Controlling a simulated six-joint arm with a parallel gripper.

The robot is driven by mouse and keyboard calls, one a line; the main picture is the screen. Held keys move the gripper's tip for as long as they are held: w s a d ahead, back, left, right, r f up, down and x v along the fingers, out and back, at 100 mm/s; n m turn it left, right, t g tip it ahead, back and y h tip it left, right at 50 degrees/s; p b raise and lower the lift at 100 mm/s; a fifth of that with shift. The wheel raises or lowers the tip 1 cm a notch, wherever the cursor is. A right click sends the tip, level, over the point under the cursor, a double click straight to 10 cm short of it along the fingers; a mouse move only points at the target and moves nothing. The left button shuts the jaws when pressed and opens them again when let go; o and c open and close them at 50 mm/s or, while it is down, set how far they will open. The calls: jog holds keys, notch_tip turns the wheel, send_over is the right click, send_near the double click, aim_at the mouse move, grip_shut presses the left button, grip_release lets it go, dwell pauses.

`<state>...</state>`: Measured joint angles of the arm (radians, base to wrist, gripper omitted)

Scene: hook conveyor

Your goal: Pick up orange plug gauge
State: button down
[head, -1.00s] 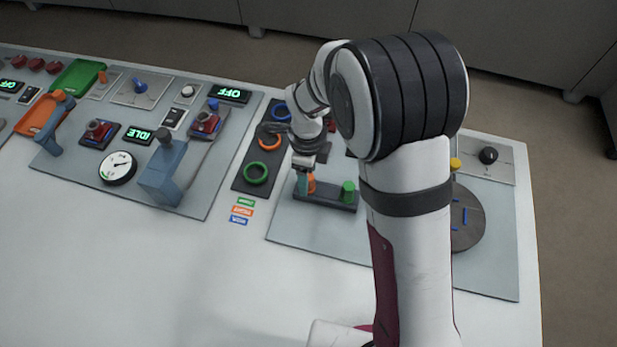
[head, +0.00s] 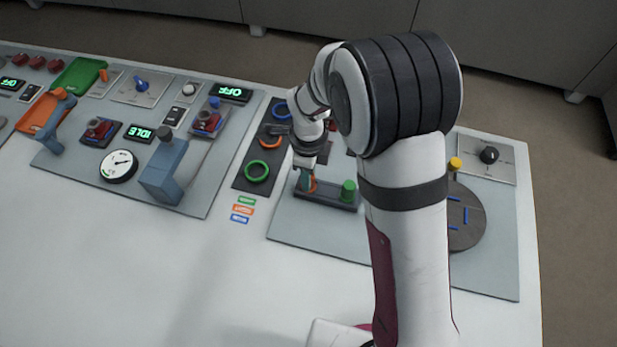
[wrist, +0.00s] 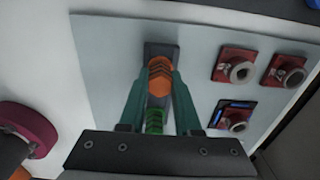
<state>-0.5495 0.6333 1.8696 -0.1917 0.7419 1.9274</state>
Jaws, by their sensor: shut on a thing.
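The orange plug gauge (wrist: 159,77) stands at the left end of a dark holder bar (head: 330,199). It also shows in the head view (head: 312,185), partly hidden by my gripper. My gripper (wrist: 158,75) has its two green fingers on either side of the orange gauge, shut on it. In the head view my gripper (head: 305,180) is down at the holder. A green plug gauge (head: 348,191) stands at the holder's right end; it also shows in the wrist view (wrist: 154,121). I cannot tell whether the orange gauge is clear of the holder.
A dark strip with green (head: 257,171), orange and blue rings lies left of the holder. Several red fittings (wrist: 236,68) sit on the grey plate. A dark disc (head: 462,232) with blue marks lies at right. The white table front is clear.

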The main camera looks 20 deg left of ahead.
notch_tip(320, 180, up, 4)
jog(key=shift+r, duration=0.25)
jog(key=d+r, duration=0.6)
jog(key=d, duration=0.5)
jog(key=w+m, duration=0.1)
jog(key=w, duration=1.5)
notch_tip(320, 180, down, 6)
jog(key=shift+w+a+f, duration=0.2)
jog(key=shift+w+a, duration=0.05)
jog(key=shift+f, duration=0.55)
dwell(0.8)
jog(key=shift+r, duration=3)
